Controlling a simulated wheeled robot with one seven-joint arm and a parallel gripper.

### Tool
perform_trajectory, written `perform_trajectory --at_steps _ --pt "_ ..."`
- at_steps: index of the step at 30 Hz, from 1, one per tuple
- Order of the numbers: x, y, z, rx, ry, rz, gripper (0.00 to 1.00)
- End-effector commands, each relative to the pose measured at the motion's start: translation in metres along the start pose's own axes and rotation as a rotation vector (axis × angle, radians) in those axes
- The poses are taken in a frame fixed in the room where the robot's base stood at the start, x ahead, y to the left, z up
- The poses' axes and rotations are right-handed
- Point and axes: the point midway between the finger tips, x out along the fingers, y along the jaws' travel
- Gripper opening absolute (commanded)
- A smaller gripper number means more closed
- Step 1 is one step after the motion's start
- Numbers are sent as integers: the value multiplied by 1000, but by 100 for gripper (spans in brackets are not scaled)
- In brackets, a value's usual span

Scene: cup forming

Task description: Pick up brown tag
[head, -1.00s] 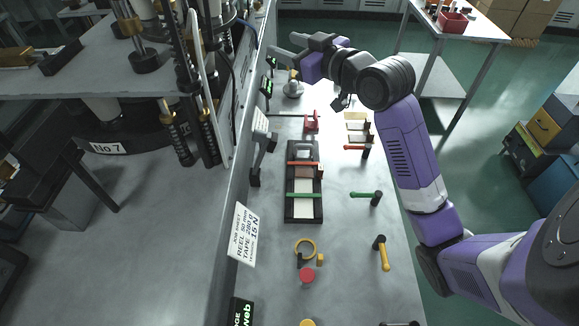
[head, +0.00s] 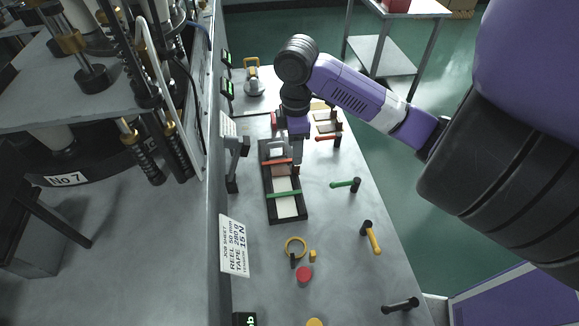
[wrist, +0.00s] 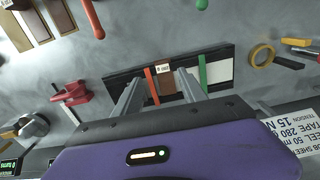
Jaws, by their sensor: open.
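A brown tag (wrist: 172,86) lies in a black tray (wrist: 228,84), between a red bar (wrist: 150,88) and a green bar (wrist: 202,70). In the head view the brown piece (head: 281,171) shows in the tray (head: 301,208), partly behind the red bar and my gripper. My gripper (wrist: 157,86) is open and empty, pointing down above the tray. In the wrist view its two fingers stand on either side of the red bar and brown area. In the head view my gripper (head: 297,158) is over the tray's right side. I cannot tell its height above the tag.
Red, green and yellow-handled tools (head: 371,238) lie right of the tray. A job sheet (head: 234,246) and machine wall stand left.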

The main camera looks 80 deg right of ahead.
Motion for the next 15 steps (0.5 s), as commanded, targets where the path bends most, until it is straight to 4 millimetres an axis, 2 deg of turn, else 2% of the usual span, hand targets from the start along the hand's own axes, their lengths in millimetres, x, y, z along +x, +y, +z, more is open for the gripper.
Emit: perform_trajectory --at_steps 15 --pt "58 -6 5 2 2 1 49"
